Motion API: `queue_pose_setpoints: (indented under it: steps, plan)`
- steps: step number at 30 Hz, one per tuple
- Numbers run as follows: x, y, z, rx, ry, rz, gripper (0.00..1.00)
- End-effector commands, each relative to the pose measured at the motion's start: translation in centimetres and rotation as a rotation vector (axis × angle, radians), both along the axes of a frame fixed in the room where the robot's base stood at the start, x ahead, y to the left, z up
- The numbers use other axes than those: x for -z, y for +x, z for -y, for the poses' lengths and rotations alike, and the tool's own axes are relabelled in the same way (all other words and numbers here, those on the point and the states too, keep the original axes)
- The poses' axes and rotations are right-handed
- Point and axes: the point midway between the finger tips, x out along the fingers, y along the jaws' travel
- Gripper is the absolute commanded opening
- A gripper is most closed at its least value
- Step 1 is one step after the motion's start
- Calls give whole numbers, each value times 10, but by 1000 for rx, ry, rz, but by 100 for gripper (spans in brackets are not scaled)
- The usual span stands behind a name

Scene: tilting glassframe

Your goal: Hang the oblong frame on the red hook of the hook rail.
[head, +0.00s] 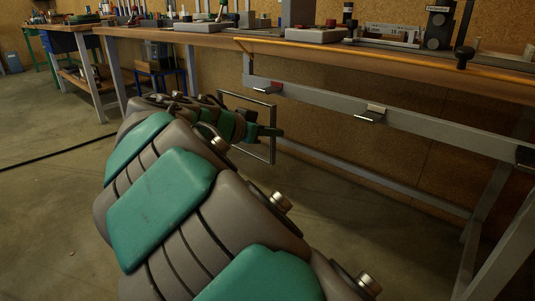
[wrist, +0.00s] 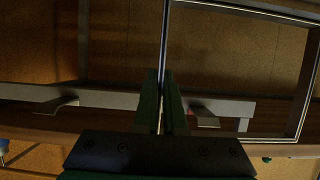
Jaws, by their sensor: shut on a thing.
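The oblong frame (head: 273,148) is a thin grey metal rectangle. It hangs upright in front of the hook rail (head: 318,101), near its left end. My gripper (head: 268,131) is shut on the frame's right upright in the head view. The wrist view shows that upright (wrist: 163,45) between my gripper's fingers (wrist: 161,118), with the rest of the frame to the right. The red hook (head: 268,88) is just above the frame's top bar in the head view. In the wrist view the red hook (wrist: 205,119) is partly hidden by a finger. I cannot tell the depth gap between them.
A grey hook (head: 370,114) and a dark hook (head: 525,156) sit farther right on the rail. The workbench edge (head: 400,68) runs above. A lower bar (head: 390,194) and table legs stand below.

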Motion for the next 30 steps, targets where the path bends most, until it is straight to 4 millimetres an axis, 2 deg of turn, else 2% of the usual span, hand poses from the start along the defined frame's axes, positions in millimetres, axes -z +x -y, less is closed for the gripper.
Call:
queue_pose_setpoints:
  steps: [3,9,30]
  plan:
    - [-11,-17,-10,-13,4,4,0]
    - [-24,-26,-11,-16,0,1,0]
    - [-21,2,11,-14,-3,-3,0]
